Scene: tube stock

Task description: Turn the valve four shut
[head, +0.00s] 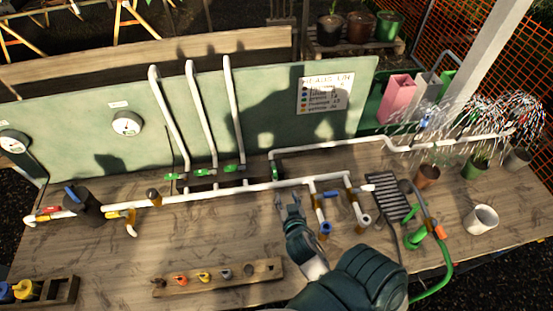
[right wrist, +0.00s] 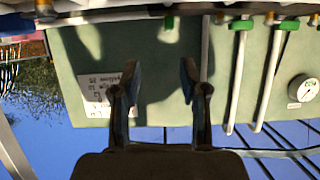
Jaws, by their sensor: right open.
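A white pipe run (head: 205,192) crosses the bench. Three green-handled valves sit at the feet of the upright pipes: left (head: 172,176), middle (head: 201,171) and right (head: 231,168). A red handle (head: 48,209) and a yellow handle (head: 118,213) are on the pipe's left part. Blue parts (head: 326,228) show on the short branches at right. No number marks valve four legibly. My right gripper (head: 287,197) is open and empty, just in front of the pipe, right of the green valves. Its open fingers also show in the right wrist view (right wrist: 160,75), with green handles (right wrist: 241,25) beyond.
A green back panel (head: 260,130) carries a sign (head: 325,93) and round gauges (head: 127,123). A wooden strip with coloured pieces (head: 218,277) lies at the front. A drain grate (head: 390,196), pots (head: 427,176) and a white cup (head: 481,219) stand right. Water sprays at far right.

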